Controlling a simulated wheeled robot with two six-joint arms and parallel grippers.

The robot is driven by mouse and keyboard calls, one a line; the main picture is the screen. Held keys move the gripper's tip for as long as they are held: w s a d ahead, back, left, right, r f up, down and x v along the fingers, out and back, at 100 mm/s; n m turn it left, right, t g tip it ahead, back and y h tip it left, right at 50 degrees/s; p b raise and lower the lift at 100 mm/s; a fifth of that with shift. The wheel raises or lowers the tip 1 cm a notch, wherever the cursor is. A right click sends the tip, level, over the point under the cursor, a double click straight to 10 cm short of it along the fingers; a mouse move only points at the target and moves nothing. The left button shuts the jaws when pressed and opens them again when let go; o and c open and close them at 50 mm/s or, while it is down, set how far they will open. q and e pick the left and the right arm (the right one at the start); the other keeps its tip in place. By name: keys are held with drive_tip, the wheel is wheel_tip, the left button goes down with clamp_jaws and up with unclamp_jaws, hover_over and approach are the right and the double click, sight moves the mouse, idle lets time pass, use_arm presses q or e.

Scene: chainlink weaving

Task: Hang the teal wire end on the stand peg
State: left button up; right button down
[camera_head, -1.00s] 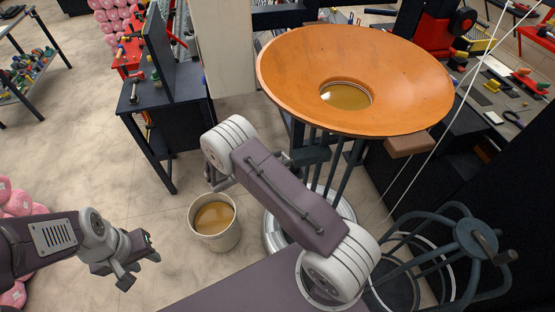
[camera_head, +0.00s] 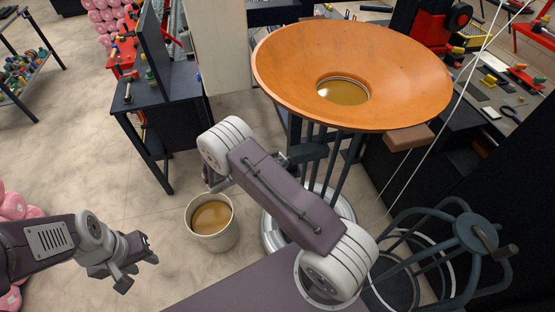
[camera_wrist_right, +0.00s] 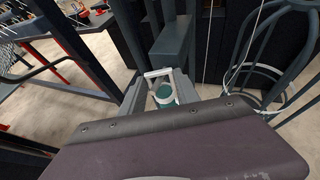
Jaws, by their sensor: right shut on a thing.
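A teal piece (camera_wrist_right: 165,95), which looks like the teal wire end, sits between the fingers of my right gripper (camera_wrist_right: 162,84) in the right wrist view. The gripper is shut on it. A dark grey block (camera_wrist_right: 186,38) on upright bars stands just beyond the fingers, apart from the teal piece as far as I can see. I cannot tell whether this block carries the peg. In the head view my right arm hides most of its gripper and the teal piece. My left gripper (camera_head: 136,270) is open and empty at the lower left, away from the stand.
A wide orange bowl (camera_head: 290,80) stands on dark bars. A bucket (camera_head: 213,238) of amber liquid is on the floor. A dark reel frame (camera_head: 472,232) with white wire stands at right. A dark bench (camera_head: 180,110) is behind.

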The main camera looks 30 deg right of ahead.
idle(0.3)
drive_tip(key=c, duration=0.8)
unclamp_jaws()
drive_tip(key=b+v, duration=0.3)
drive_tip(key=v, duration=0.6)
